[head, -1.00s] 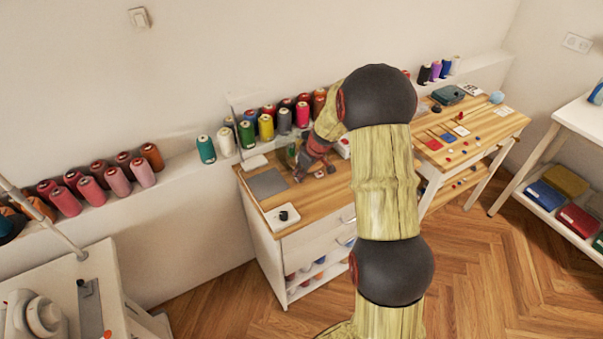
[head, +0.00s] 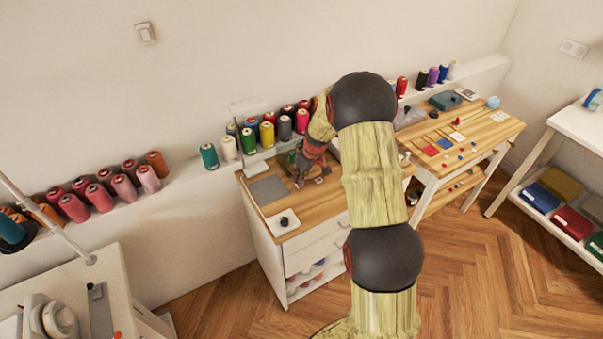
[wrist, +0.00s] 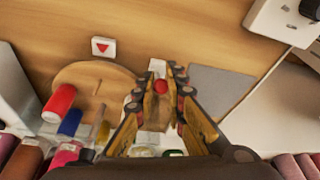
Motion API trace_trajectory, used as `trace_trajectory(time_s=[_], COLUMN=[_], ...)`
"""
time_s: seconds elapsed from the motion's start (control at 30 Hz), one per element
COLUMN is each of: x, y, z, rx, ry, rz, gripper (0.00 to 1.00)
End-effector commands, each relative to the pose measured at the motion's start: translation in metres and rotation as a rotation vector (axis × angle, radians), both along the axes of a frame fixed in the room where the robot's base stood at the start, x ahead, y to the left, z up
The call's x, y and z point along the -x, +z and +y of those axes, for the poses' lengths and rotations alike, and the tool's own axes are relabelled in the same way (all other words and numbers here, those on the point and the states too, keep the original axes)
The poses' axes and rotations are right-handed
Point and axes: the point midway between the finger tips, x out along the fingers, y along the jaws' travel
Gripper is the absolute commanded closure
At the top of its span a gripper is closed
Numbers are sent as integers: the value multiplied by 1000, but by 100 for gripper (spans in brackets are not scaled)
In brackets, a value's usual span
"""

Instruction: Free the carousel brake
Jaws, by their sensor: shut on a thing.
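A round wooden carousel (wrist: 68,77) lies on the wooden bench top in the wrist view, with a thin slot or peg on its face. A small red-topped part (wrist: 158,86), perhaps the brake knob, stands on a pale base beside the disc's right edge. My gripper (wrist: 159,78) is shut on this red-topped part, with a finger on each side. In the head view my gripper (head: 301,178) is low over the bench, small and partly blurred; the carousel is hard to make out there. I cannot tell the brake's position.
A red spool (wrist: 59,103) and a blue spool (wrist: 71,123) are on or beside the disc. A white tile with a red triangle (wrist: 103,47) lies above it. A grey mat (wrist: 222,88) lies at right. Several thread spools line the wall ledge behind the bench.

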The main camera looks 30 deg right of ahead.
Motion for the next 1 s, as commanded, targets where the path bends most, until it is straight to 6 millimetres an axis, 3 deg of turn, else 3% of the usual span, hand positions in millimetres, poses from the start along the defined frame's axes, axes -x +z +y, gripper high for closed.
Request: trace_trajectory(time_s=[0.07, 1.0], x=[-2, -23], y=[7, 2], z=[1, 1], rx=[-1, 16], ry=[2, 0], rz=[33, 469], gripper=[100, 100])
